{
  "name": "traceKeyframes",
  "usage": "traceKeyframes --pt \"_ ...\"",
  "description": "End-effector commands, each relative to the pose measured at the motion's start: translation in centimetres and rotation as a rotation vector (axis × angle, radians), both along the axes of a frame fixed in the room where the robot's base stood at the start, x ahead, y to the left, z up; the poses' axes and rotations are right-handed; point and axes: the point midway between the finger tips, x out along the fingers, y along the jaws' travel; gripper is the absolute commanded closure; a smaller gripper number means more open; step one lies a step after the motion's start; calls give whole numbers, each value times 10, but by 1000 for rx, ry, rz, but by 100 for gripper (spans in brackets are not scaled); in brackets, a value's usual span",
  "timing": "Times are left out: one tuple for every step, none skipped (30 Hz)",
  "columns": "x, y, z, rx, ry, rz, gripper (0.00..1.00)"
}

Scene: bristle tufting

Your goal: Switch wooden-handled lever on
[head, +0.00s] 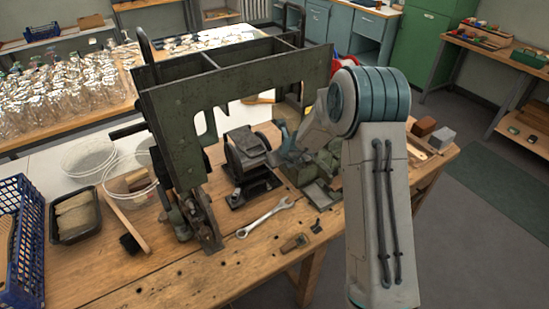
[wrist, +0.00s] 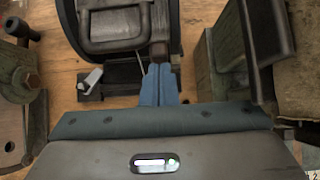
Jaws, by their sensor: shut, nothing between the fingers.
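My gripper (wrist: 158,68) is shut and empty. Its blue fingers point up the wrist view. In the head view the gripper (head: 284,140) is beside the dark motor-like unit, partly hidden by my arm. A short brown, wood-coloured piece (wrist: 160,42) lies just beyond the fingertips, close to or touching them. It looks like the lever's wooden handle, but I cannot tell for sure. The dark unit (wrist: 115,25) with a looped bar stands beside it and also shows in the head view (head: 247,150). The lever's position cannot be read.
A tall green metal frame (head: 240,95) stands left of my arm. A green machine block (head: 318,165) is right of the unit. A wrench (head: 265,217) and a small wooden-handled tool (head: 294,243) lie on the wooden bench (head: 200,280). The front of the bench is mostly clear.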

Motion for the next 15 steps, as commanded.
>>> traceKeyframes --pt "2 2 2 3 -5 1 100" --pt "2 2 2 3 -5 1 100" --pt "3 2 3 4 -6 1 100" --pt "3 2 3 4 -6 1 100" --pt "3 2 3 4 -7 1 100" --pt "3 3 3 4 -7 2 100" --pt "3 3 3 4 -8 2 100" --pt "3 3 3 5 -8 3 100" --pt "3 3 4 5 -8 3 100" --pt "3 3 4 5 -8 3 100" --pt "4 3 4 6 -9 3 100" --pt "4 4 4 6 -9 3 100" --pt "4 4 4 6 -11 4 100" --pt "4 4 4 6 -10 4 100" --pt "4 4 5 6 -10 4 100"
